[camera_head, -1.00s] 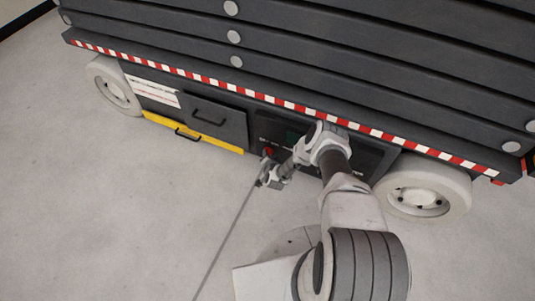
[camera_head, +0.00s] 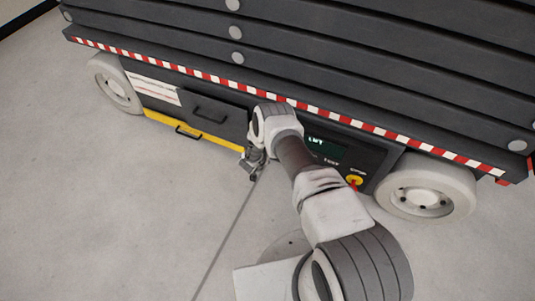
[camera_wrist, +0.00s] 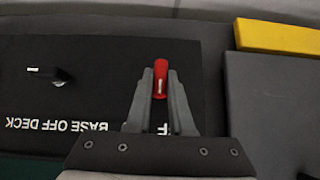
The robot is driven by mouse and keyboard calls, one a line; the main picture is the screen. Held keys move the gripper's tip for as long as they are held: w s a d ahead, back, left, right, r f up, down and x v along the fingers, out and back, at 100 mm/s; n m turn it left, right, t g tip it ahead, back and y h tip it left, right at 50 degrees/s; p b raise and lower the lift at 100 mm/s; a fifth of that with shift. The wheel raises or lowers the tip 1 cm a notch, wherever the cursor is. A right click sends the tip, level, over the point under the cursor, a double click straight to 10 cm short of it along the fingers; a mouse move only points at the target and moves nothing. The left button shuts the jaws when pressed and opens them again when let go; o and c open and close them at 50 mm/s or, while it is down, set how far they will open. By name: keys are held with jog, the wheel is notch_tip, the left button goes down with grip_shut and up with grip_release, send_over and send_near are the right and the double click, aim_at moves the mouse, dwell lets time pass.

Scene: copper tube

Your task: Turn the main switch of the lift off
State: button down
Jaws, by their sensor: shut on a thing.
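The red main switch (camera_wrist: 160,66) sits on the lift's black control panel (camera_wrist: 105,75) in the wrist view. Its handle stands upright in that picture, with a small white mark on it. My gripper (camera_wrist: 160,84) is shut on the switch, one finger on each side of the handle. Part of a white label shows between the fingers; the rest is hidden. In the head view my gripper (camera_head: 252,163) is low at the left end of the panel, and my arm hides the switch.
A small black selector (camera_wrist: 62,78) labelled "BASE OFF DECK" is left of the switch in the wrist view. In the head view, a green display (camera_head: 325,148) and a red-and-yellow stop button (camera_head: 355,181) are right of my arm. A drawer (camera_head: 212,112) lies left.

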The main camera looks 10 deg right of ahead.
jog(key=shift+a, duration=0.1)
dwell(0.4)
jog(key=c, duration=0.8)
grip_release()
jog(key=p+v, duration=0.7)
jog(key=v, duration=1)
jog(key=shift+a, duration=0.3)
